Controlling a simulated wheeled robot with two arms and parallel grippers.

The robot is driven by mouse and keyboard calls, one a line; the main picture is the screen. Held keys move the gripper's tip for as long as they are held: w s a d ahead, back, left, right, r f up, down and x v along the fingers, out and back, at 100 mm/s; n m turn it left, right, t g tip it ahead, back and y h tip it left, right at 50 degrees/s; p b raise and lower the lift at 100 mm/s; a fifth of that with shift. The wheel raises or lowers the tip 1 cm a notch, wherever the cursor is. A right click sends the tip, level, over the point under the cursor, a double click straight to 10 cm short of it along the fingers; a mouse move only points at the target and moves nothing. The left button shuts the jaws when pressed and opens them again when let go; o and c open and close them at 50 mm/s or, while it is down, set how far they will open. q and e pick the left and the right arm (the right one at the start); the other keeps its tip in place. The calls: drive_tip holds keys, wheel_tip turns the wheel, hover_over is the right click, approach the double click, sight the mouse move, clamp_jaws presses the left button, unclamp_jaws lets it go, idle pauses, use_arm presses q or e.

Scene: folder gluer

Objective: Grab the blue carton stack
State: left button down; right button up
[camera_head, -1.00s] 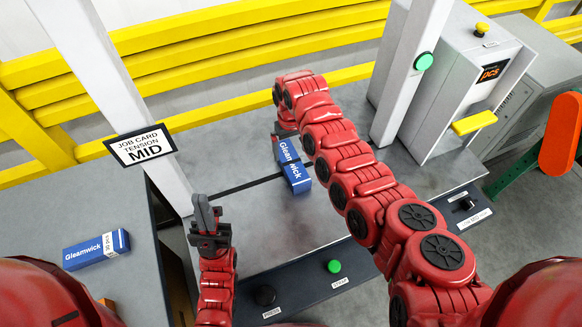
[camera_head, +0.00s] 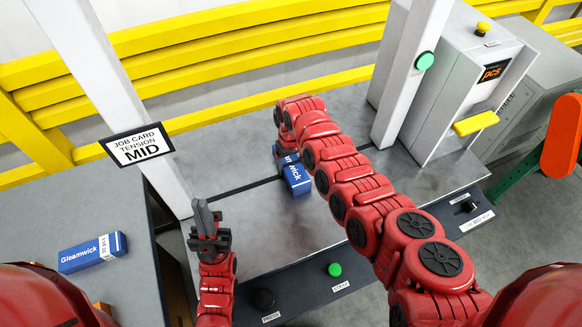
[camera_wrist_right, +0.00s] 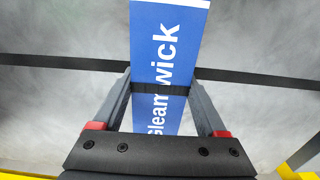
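The blue carton stack (camera_head: 297,178), lettered "Gleamwick", stands on the grey machine table (camera_head: 240,206). My right arm hides part of it in the head view. In the right wrist view the blue carton (camera_wrist_right: 165,45) lies between the two fingers of my right gripper (camera_wrist_right: 161,85), one along each side. The fingertips are close to its sides; firm contact does not show. A dark band (camera_wrist_right: 162,89) crosses the carton between them. My left gripper (camera_head: 206,222) is raised at the table's left front, away from the stack; its finger gap is not clear.
Another blue Gleamwick carton (camera_head: 92,252) lies on the left side table. A white post with a job card sign (camera_head: 137,145) stands at left, another post (camera_head: 408,75) at right. The button panel (camera_head: 300,290) runs along the front edge.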

clamp_jaws()
